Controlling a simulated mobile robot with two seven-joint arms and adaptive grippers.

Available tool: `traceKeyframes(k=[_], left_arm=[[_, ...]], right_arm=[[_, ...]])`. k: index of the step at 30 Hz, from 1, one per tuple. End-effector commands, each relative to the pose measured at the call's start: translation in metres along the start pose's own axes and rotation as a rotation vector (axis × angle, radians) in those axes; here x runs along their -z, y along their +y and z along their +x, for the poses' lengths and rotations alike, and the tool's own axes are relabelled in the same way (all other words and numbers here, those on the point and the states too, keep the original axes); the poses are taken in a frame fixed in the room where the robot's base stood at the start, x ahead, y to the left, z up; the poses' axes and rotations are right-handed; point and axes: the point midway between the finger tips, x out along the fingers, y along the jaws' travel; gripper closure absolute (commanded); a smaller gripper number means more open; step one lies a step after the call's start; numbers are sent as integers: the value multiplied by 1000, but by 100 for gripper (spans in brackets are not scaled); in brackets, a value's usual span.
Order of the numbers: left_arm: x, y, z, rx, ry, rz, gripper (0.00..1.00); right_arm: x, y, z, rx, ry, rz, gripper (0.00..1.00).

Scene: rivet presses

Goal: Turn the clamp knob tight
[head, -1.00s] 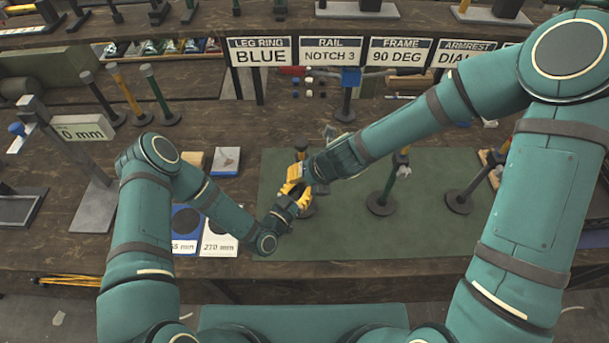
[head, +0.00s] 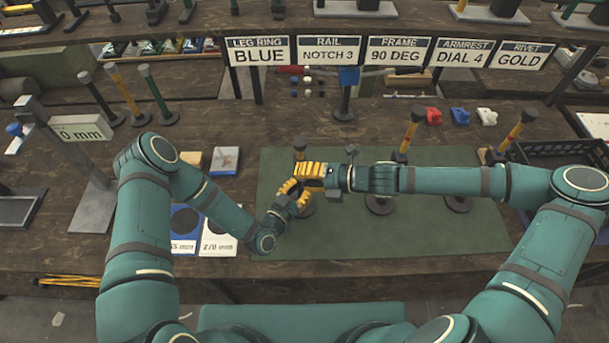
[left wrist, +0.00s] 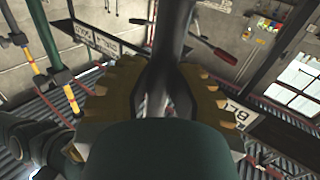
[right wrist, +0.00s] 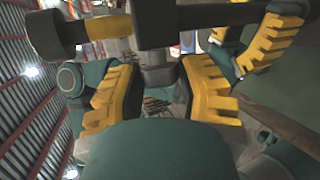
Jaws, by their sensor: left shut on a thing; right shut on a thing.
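A dark upright post (head: 300,146) stands on a round base on the green mat (head: 330,235). My left gripper (head: 287,188) is low on it, and in the left wrist view (left wrist: 168,90) its yellow fingers are shut on the dark shaft. My right gripper (head: 308,171) is just above the left one, reaching in level from the right. In the right wrist view its fingers (right wrist: 160,85) are shut on a grey knob-like piece (right wrist: 158,70) below a dark clamp block (right wrist: 153,22). A dark tube with a yellow band passes through the block. The knob is hidden in the head view.
Two more round-based stands (head: 380,206) (head: 458,203) are on the mat, partly under my right forearm. A black crate (head: 560,152) is at right. Red (head: 433,116), blue (head: 459,116) and white (head: 487,117) pieces lie behind. Signs (head: 260,50) stand at the back.

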Motion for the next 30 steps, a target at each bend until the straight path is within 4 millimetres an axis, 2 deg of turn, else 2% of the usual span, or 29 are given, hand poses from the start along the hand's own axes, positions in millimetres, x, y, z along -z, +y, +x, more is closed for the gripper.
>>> traceKeyframes(k=[30], left_arm=[[0,0,0,0,1,1,100]], right_arm=[[0,-3,2,-666,-2,276,99]])
